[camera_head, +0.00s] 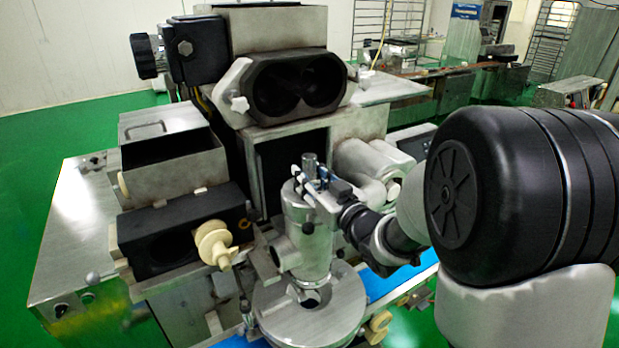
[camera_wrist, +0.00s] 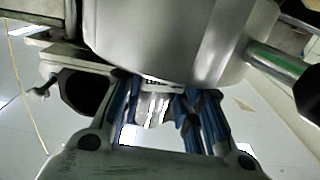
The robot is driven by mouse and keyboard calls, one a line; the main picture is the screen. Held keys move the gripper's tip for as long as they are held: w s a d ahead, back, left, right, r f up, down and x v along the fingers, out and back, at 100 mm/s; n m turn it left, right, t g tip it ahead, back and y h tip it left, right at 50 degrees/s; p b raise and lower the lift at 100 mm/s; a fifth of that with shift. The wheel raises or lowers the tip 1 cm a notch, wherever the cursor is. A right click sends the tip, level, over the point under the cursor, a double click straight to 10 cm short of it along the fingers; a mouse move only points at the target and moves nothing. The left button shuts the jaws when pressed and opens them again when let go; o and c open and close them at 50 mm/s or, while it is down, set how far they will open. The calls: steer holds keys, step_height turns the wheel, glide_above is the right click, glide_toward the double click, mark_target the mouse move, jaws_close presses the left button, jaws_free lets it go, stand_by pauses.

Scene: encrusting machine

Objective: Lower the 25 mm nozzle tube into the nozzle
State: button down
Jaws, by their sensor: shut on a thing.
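The nozzle (camera_head: 308,240) is an upright, silvery metal cylinder with a side port, standing above a round metal disc. The nozzle tube (camera_head: 310,162) is a grey metal cylinder whose upper end shows at the nozzle's top opening. My gripper (camera_head: 313,178) comes in from the right and is shut on the tube at the nozzle's rim. In the wrist view, the blue-padded fingers (camera_wrist: 168,108) stand either side of a shiny metal part, close against the large nozzle body (camera_wrist: 165,40). The tube's lower part is hidden, so I cannot tell how deep it sits.
A twin-bore dark housing (camera_head: 300,88) stands behind the nozzle. A metal hopper box (camera_head: 175,165) and a cream knob (camera_head: 214,243) are on the left. The round metal disc (camera_head: 335,318) lies below the nozzle. Metal cylinders (camera_head: 368,170) sit close behind my arm.

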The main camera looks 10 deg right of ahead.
steer(key=shift+r, duration=0.1)
steer(key=c, duration=1.1)
jaws_free()
steer(key=shift+o, duration=0.3)
steer(key=shift+o, duration=0.8)
steer(key=shift+s, duration=0.1)
steer(key=b+v, duration=0.1)
steer(key=v, duration=0.6)
steer(key=shift+s, duration=0.15)
